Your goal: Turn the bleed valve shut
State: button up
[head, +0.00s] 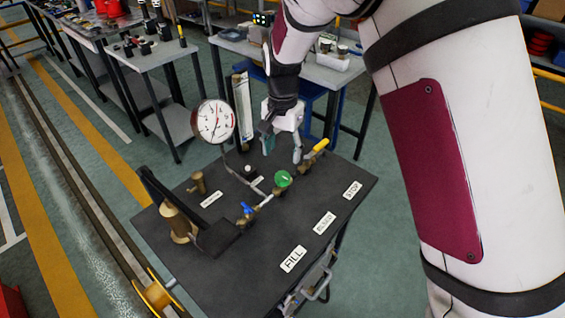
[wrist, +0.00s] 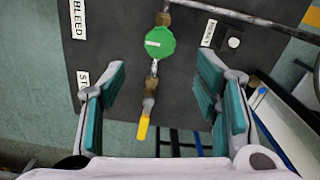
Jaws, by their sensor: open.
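The round green handwheel (head: 283,179) sits on the brass pipe line, level with the BLEED label (head: 323,222). It also shows in the wrist view, with a pale mark on its face (wrist: 160,43). A yellow lever (head: 319,146) is at the right end of the line, level with the STOP label (head: 352,189). A blue handle (head: 246,208) is at the FILL end. My gripper (head: 282,150) is open and empty above the yellow end of the line. In the wrist view its teal pads (wrist: 164,78) stand either side of the line, with the green wheel just beyond the tips.
A pressure gauge (head: 213,121) rises on a stem behind the pipe line. A dark upright lever and brass cylinder (head: 178,226) stand at the left of the black bench top (head: 240,275). Work tables (head: 165,75) stand behind.

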jog(key=shift+r, duration=1.55)
jog(key=s+d+r+n+t+y, duration=0.1)
jog(key=s+d+r, duration=0.45)
jog(key=r, duration=0.25)
jog(key=s+d+r+n+t, duration=0.1)
jog(key=s+d+r, duration=0.4)
jog(key=d+r, duration=0.2)
jog(key=s+d+n, duration=0.1)
jog(key=s+d, duration=0.2)
jog(key=s, duration=0.3)
jog(key=s+d+r+n+t, duration=0.1)
jog(key=s+d, duration=0.2)
jog(key=s, duration=0.3)
jog(key=s+d+r+n+t+h, duration=0.1)
jog(key=s+d, duration=0.3)
jog(key=s, duration=0.3)
jog(key=shift+r+n, duration=0.15)
jog(key=shift+n, duration=0.15)
